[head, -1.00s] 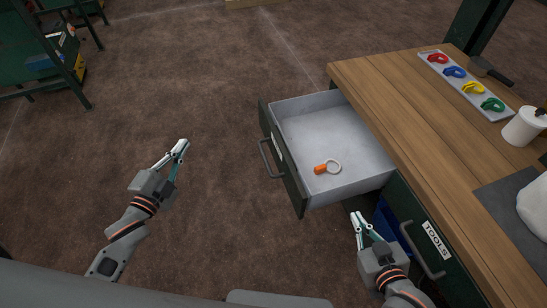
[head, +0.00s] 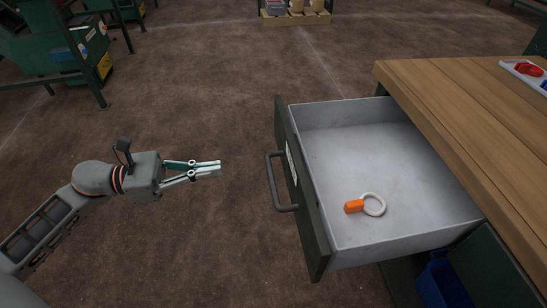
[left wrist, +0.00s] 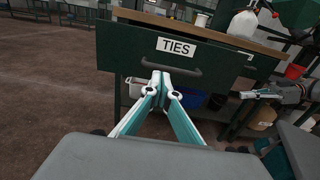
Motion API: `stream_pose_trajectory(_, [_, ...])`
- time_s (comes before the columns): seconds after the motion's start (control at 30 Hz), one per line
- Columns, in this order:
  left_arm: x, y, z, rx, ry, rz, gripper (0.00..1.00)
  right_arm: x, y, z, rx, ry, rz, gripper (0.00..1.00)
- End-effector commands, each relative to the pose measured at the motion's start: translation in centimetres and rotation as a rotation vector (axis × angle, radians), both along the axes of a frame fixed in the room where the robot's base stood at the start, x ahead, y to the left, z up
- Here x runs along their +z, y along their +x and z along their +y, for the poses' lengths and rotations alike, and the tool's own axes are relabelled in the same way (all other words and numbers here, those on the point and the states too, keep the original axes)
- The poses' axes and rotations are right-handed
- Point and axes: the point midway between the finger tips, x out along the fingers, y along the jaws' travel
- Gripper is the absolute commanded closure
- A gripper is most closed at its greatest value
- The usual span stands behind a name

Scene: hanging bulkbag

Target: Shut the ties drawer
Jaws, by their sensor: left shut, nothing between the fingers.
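The ties drawer (head: 390,240) is pulled well out of the wooden-topped bench in the head view. Its dark green front (head: 300,200) carries a grey bar handle (head: 276,182). An orange and white ring-shaped item (head: 365,205) lies inside. In the left wrist view the drawer front (left wrist: 215,55) bears a white TIES label (left wrist: 176,47) above the handle (left wrist: 170,70). My left gripper (head: 218,168) is shut and empty, a short gap left of the handle. Its fingertips (left wrist: 162,90) show in the left wrist view, pointing at the drawer front. My right gripper (left wrist: 268,93) shows at the right edge of the left wrist view.
The bench top (head: 460,95) lies right of the drawer, with a tray (head: 525,70) at its far end. A blue bin (head: 440,285) sits below the drawer. Open brown floor (head: 200,100) surrounds my left arm. A green cart stands at the far left.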

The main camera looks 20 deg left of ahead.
Motion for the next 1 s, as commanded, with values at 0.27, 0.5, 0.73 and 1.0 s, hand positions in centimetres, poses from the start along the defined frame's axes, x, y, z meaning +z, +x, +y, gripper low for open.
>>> stream_pose_trajectory(0.27, [0.5,2.0,-2.9,-0.003,-0.001,-0.011,1.0,0.2,0.1,0.1,-0.001,0.005,-0.003,1.0])
stream_pose_trajectory(0.5, [0.5,4.7,-6.9,-0.002,-0.003,-0.009,1.0,0.2,0.1,0.1,-0.002,0.006,-0.003,1.0])
stream_pose_trajectory(0.73, [0.4,6.8,-10.0,-0.001,-0.003,-0.007,1.0,0.1,0.0,0.1,-0.001,0.006,-0.001,1.0])
stream_pose_trajectory(1.0, [0.3,7.8,-11.4,0.0,-0.001,-0.004,1.0,0.1,0.0,0.1,-0.002,0.009,-0.001,1.0])
